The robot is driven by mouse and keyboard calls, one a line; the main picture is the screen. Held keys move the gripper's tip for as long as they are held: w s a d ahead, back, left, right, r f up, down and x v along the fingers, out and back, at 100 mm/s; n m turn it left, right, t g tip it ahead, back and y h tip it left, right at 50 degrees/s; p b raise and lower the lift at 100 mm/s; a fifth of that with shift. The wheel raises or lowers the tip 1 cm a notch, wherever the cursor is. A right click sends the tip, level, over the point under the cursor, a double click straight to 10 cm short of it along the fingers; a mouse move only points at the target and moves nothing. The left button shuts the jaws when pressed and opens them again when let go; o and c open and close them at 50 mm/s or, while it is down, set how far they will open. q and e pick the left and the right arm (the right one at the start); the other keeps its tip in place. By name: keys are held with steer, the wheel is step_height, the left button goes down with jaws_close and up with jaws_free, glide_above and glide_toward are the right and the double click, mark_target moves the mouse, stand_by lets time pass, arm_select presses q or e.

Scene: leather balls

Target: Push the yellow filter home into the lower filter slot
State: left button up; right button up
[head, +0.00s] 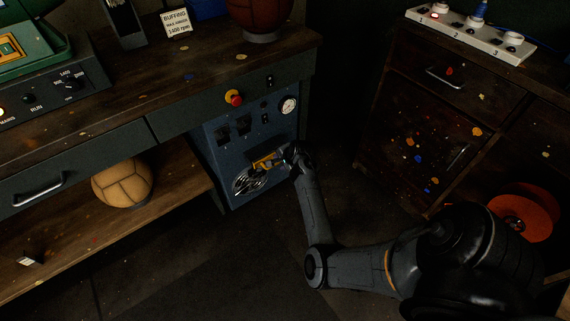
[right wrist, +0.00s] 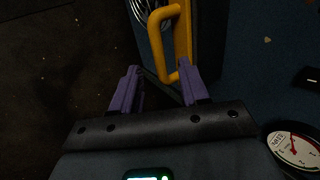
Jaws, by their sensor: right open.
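The yellow filter (head: 264,163) shows in the head view as a small yellow piece at the lower front of a blue panel (head: 225,150). In the right wrist view its yellow looped handle (right wrist: 157,42) is large and near. My right gripper (head: 283,157) is at the filter, on its right side in the head view. In the right wrist view the purple fingers of this gripper (right wrist: 160,82) are apart, and the handle's near end lies between or just beyond their tips. How deep the filter sits in the slot is hidden. My left gripper is out of view.
A round grille (head: 249,181) lies just below the filter. The panel carries a gauge (head: 288,105), and a red and yellow button (head: 235,98) sits above. A tan ball (head: 123,183) rests on the lower shelf. Open floor lies in front of the panel.

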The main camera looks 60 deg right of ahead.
mark_target(269, 155)
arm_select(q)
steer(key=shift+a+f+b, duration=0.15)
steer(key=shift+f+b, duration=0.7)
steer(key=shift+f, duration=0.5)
arm_select(e)
steer(key=shift+x, duration=1.7)
jaws_close()
